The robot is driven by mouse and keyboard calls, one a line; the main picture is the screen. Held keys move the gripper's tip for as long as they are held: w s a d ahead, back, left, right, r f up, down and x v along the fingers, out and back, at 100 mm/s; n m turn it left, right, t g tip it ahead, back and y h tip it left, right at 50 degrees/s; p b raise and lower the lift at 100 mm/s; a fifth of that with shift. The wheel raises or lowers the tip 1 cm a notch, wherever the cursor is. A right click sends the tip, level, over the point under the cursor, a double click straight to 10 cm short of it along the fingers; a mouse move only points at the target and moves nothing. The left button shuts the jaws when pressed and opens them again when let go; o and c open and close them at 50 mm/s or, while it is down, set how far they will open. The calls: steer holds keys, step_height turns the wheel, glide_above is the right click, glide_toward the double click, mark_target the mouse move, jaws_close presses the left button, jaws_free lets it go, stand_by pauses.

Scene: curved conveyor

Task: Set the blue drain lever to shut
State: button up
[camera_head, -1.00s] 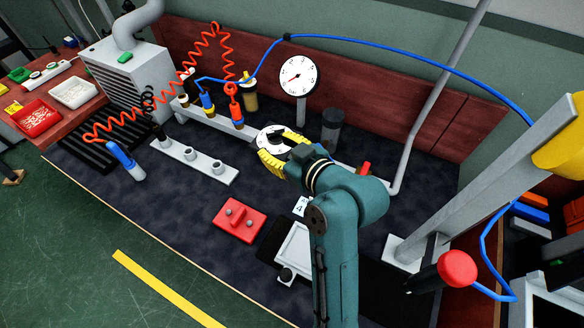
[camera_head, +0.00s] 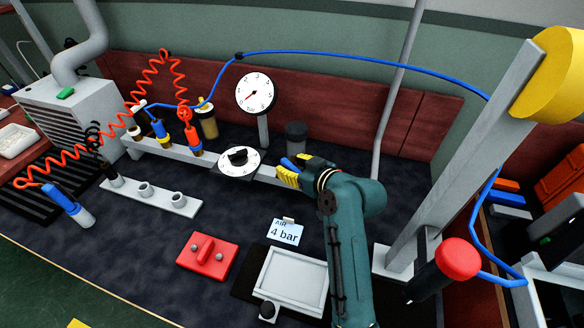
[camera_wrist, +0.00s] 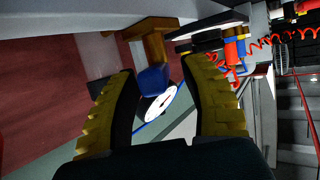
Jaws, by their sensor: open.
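The blue drain lever (camera_head: 289,163) shows as a small blue piece beside my gripper, right of the white dial. In the wrist view the blue lever (camera_wrist: 153,80) sits on a brass-coloured valve body (camera_wrist: 155,42), in line with the gap between my yellow fingers. My gripper (camera_wrist: 158,78) is open, one finger on each side of that gap. In the head view my gripper (camera_head: 296,168) is low in front of the rail, its fingers partly hiding the valve. I cannot tell whether either finger touches the lever.
The white dial with a black knob (camera_head: 239,158) stands just left of my gripper. A pressure gauge (camera_head: 255,93) and a dark cylinder (camera_head: 296,138) are behind. A card reading "AIR 4 bar" (camera_head: 286,232), a red block (camera_head: 208,257) and a grey post (camera_head: 465,165) are nearer.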

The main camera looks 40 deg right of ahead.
steer(key=shift+s, duration=0.1)
jaws_close()
